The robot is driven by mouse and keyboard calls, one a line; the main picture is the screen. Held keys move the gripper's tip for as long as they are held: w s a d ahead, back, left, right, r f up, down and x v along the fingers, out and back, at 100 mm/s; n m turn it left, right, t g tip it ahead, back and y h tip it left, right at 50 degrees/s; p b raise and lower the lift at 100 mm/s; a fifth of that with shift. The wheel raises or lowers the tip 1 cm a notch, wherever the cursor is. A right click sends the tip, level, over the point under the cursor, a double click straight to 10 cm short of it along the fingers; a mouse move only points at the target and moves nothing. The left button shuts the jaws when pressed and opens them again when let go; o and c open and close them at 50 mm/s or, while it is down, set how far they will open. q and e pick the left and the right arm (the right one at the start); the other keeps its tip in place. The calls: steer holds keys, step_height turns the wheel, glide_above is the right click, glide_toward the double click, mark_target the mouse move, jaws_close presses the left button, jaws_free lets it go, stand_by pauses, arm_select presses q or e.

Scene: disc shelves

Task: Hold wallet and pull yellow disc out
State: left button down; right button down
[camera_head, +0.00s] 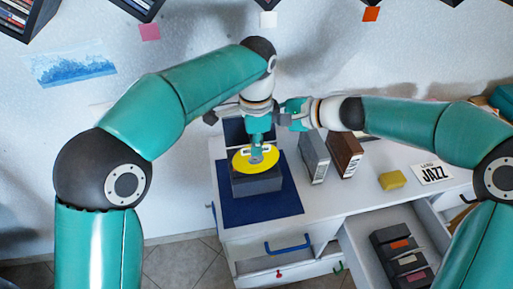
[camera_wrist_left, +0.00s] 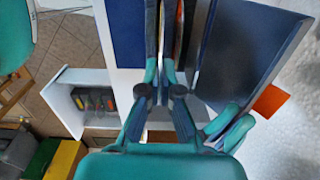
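The yellow disc (camera_head: 242,161) shows in the head view in front of my left gripper (camera_head: 256,158), whose fingertips overlap its middle. It is just above the dark grey front of the wallet (camera_head: 257,184), which stands on a blue mat (camera_head: 285,203). A dark panel (camera_head: 235,132) rises behind the left gripper. In the left wrist view, the left fingers (camera_wrist_left: 161,72) are close together around a thin edge-on layer; the grip is unclear. A dark blue flap (camera_wrist_left: 245,45) stands beside them. My right gripper (camera_head: 287,114) is beside the left wrist, its tips partly hidden.
A grey case (camera_head: 313,157) and a brown case (camera_head: 345,153) stand right of the mat. A yellow block (camera_head: 392,180) and a JAZZ card (camera_head: 432,173) lie farther right. An open drawer (camera_head: 362,248) with several dark cases (camera_head: 398,241) juts out below.

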arm_select(q)
steer(key=shift+r, duration=1.5)
arm_select(e)
steer(key=shift+f, duration=0.2)
steer(key=c, duration=1.8)
jaws_free()
steer(key=shift+c, duration=0.2)
steer(key=o, duration=0.6)
steer(key=shift+r, duration=0.1)
steer(key=shift+s+d+r, duration=0.2)
steer(key=shift+d+r, duration=0.1)
steer(key=shift+d, duration=0.2)
steer(key=v, duration=1)
steer(key=shift+s+d, duration=0.2)
steer(key=shift+d, duration=0.15)
